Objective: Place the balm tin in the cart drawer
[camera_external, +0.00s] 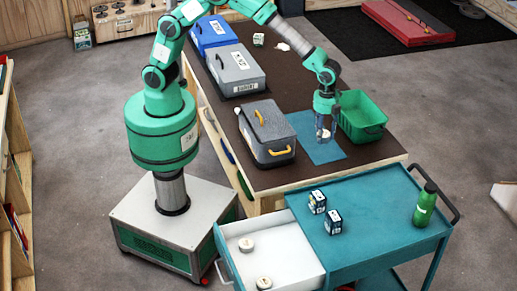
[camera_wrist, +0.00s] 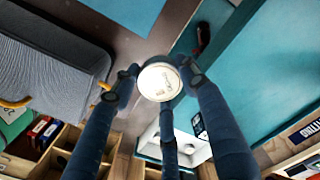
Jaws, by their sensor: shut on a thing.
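The round, pale balm tin (camera_external: 324,135) is held between the fingertips of my gripper (camera_external: 325,126). My gripper points down above the front part of the blue mat on the brown table, left of the green bin. The teal cart's white drawer (camera_external: 282,250) is pulled open at the lower middle, in front of the table. Two similar tins (camera_external: 246,245) (camera_external: 264,282) lie in it.
A grey lidded case (camera_external: 267,133) with a yellow handle stands left of my gripper. The green bin (camera_external: 363,116) is close on its right. The cart top (camera_external: 385,222) bears two small boxes (camera_external: 325,211) and a green bottle (camera_external: 425,204). The drawer's middle has free room.

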